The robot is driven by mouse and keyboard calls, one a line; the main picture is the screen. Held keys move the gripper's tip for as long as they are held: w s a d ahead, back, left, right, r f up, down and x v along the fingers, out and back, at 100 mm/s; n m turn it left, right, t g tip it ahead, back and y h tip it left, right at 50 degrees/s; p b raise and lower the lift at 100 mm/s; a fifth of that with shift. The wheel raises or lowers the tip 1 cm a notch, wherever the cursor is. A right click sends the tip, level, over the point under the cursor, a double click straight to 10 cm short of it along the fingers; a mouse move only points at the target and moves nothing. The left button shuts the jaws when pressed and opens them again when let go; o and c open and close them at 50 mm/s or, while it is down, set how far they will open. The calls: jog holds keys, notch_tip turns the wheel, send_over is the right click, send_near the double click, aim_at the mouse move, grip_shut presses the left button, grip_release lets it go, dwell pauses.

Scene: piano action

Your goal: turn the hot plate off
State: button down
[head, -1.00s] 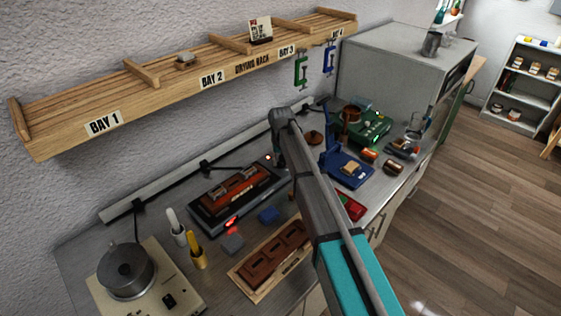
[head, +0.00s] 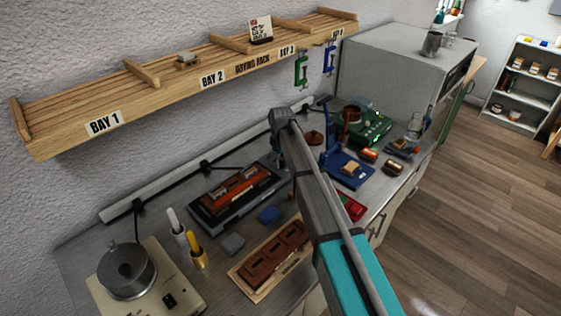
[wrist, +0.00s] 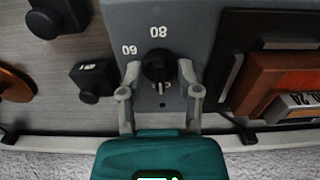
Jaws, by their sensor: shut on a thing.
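The hot plate (head: 205,222) is a dark slab on the bench in the head view, with an orange-brown block (head: 235,188) on it. In the wrist view its grey control panel (wrist: 205,28) carries a round black knob (wrist: 159,66) and the marks 60 and 80. A white pointer line on the knob points toward a partly covered label, seemingly OFF, on the side near my gripper. My gripper (wrist: 160,72) is shut on the knob, one finger on each side. In the head view my arm hides the knob. No red glow shows on the hot plate.
A pot (head: 126,270) stands at the left. A blue stand (head: 350,175) is right of my arm. The drying rack (head: 150,95) overhangs the bench.

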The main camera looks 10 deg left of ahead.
dwell(0.3)
jog(key=shift+c, duration=1.5)
grip_release()
jog(key=shift+m, duration=0.3)
